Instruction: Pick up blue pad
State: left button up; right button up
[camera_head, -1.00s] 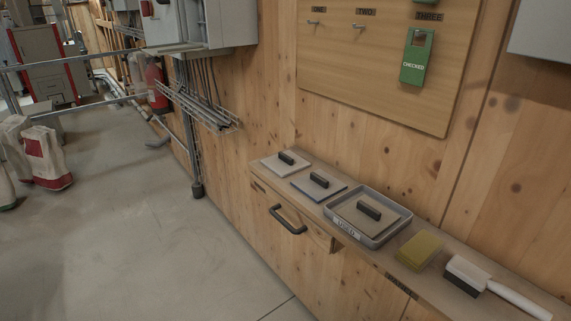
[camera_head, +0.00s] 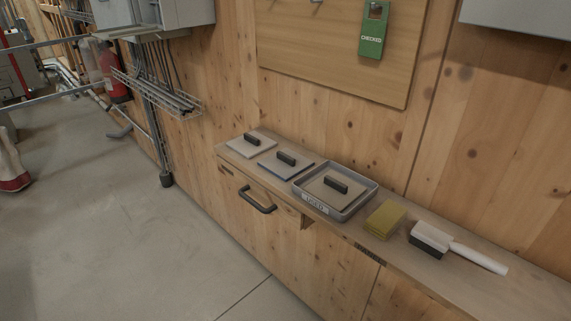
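The blue pad (camera_head: 273,168) lies flat on the wooden shelf. It has a pale top, a blue edge and a dark block handle. It sits between a white pad (camera_head: 240,147) with a similar dark handle on its left and a grey tray on its right. Nothing covers it. Neither of my grippers is in view.
The grey labelled tray (camera_head: 368,203) holds a brown pad with a dark handle. A yellow sponge stack (camera_head: 385,219) and a white-handled brush (camera_head: 478,259) lie further right on the narrow shelf (camera_head: 470,292). A drawer handle (camera_head: 257,203) sticks out below. Floor in front is clear.

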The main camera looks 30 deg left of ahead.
aim_at(286, 164)
jog(key=j, duration=1)
jog(key=i+j+z, duration=0.1)
jog(key=j, duration=0.9)
jog(key=i, duration=0.05)
